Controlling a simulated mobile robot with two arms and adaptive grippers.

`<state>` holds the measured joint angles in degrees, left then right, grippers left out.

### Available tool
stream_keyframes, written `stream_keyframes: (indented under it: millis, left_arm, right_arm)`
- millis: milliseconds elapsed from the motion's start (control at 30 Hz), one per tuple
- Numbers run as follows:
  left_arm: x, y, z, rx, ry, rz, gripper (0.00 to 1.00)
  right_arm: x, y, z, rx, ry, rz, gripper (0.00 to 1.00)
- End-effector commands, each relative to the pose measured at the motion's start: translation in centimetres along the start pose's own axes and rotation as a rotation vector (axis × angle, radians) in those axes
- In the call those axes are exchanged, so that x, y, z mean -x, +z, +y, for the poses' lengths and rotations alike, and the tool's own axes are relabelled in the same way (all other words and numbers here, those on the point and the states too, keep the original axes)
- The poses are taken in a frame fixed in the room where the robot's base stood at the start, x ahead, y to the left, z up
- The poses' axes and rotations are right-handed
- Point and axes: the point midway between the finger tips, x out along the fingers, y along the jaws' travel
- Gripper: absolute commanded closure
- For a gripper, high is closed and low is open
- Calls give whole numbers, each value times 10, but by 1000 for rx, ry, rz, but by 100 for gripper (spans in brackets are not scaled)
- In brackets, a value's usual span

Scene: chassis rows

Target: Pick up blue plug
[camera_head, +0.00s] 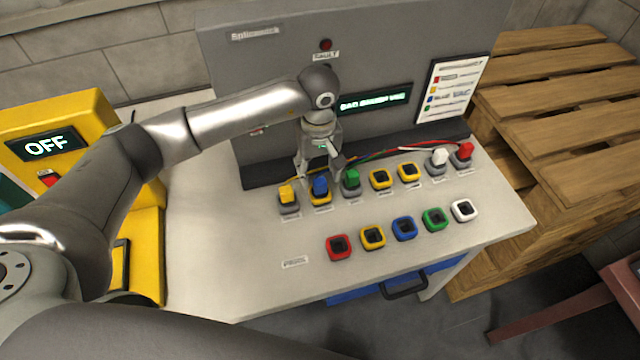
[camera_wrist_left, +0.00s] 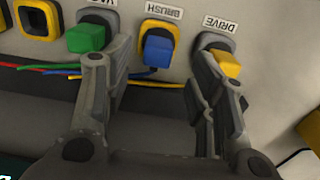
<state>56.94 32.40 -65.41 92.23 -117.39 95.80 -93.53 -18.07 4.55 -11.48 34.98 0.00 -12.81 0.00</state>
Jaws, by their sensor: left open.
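The blue plug (camera_head: 320,184) sits in a yellow-rimmed socket in the back row on the panel, between a yellow plug (camera_head: 287,192) and a green plug (camera_head: 351,178). My left gripper (camera_head: 318,178) is open and empty, pointing down just behind and above the blue plug. In the left wrist view the blue plug (camera_wrist_left: 158,51) shows between the two open fingers, beyond their tips, under the label BRUSH. The green plug (camera_wrist_left: 88,38) is by one finger and the yellow plug (camera_wrist_left: 228,64) by the other. My right gripper is not in view.
Empty yellow sockets (camera_head: 381,179), a white plug (camera_head: 440,157) and a red plug (camera_head: 465,151) continue the back row. A front row of coloured sockets (camera_head: 404,228) is empty. Thin wires run behind the plugs. A grey upright panel (camera_head: 270,90) stands behind; wooden pallets (camera_head: 550,90) stand right.

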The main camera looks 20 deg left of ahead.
Motion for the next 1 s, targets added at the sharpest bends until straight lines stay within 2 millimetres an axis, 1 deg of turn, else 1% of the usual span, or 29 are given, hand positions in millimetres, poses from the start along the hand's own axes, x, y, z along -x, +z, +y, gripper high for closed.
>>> stream_keyframes:
  millis: [67,200,333,433,600,633,1000]
  left_arm:
    - [-6,2,1,-1,-2,-4,48]
    - [-26,4,2,0,-3,-5,48]
    - [-43,3,3,0,0,-3,48]
    - [-49,2,2,-1,0,-1,48]
    - [-49,2,2,-1,0,0,48]
    - [-49,2,2,-1,0,0,50]
    - [-49,2,2,-1,0,0,97]
  right_arm:
    - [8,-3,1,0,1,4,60]
    - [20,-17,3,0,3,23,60]
    - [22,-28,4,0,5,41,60]
    - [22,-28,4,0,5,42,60]
    - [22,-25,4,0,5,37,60]
    - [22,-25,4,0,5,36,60]
    - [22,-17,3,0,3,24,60]
